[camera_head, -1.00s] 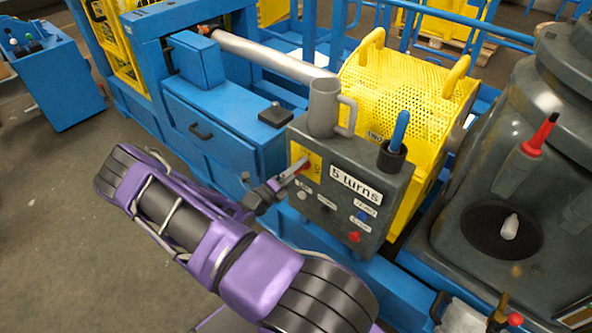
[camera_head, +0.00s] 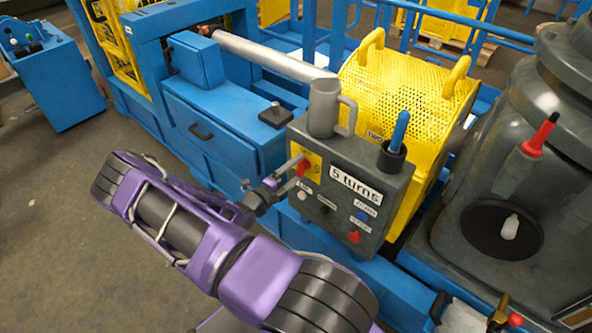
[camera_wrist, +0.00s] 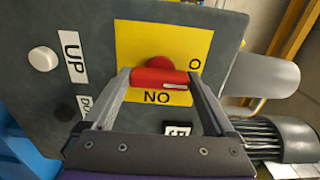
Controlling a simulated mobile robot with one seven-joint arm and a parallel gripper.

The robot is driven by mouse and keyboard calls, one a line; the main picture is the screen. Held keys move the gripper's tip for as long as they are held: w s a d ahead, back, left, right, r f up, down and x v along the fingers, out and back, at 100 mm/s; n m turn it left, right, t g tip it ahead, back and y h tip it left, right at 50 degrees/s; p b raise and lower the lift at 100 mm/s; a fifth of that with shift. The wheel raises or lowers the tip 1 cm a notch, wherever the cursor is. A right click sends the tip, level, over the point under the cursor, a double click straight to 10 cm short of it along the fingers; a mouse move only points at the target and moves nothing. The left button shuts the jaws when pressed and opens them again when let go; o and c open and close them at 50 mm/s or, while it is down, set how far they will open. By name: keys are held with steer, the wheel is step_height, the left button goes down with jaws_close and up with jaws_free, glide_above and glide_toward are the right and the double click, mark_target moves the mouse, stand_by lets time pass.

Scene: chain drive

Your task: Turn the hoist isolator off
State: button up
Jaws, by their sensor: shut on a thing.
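The isolator is a red handle (camera_head: 303,167) on a yellow plate (camera_head: 314,160) at the upper left of the grey control box (camera_head: 376,187). My gripper (camera_head: 299,170) is at the handle from the left. In the wrist view my gripper (camera_wrist: 160,78) has one finger at each end of the red handle (camera_wrist: 158,77) and is shut on it. The handle lies crosswise between the fingers. An "O" mark (camera_wrist: 195,64) shows by the right fingertip, and lettering (camera_wrist: 157,97) that reads as "NO" in this view, probably ON upside down, lies just below the handle.
A grey mug (camera_head: 323,108) and a dark cup with a blue-handled tool (camera_head: 398,135) stand on the box. Push buttons, among them a red one (camera_head: 353,237), sit lower on its face. A yellow perforated guard (camera_head: 425,100) is behind. Floor at left is clear.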

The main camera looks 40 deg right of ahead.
steer(key=o, duration=1.1)
steer(key=shift+c, duration=0.2)
steer(key=s+a, duration=0.1)
steer(key=a, duration=1.6)
steer(key=shift+s+a, duration=0.25)
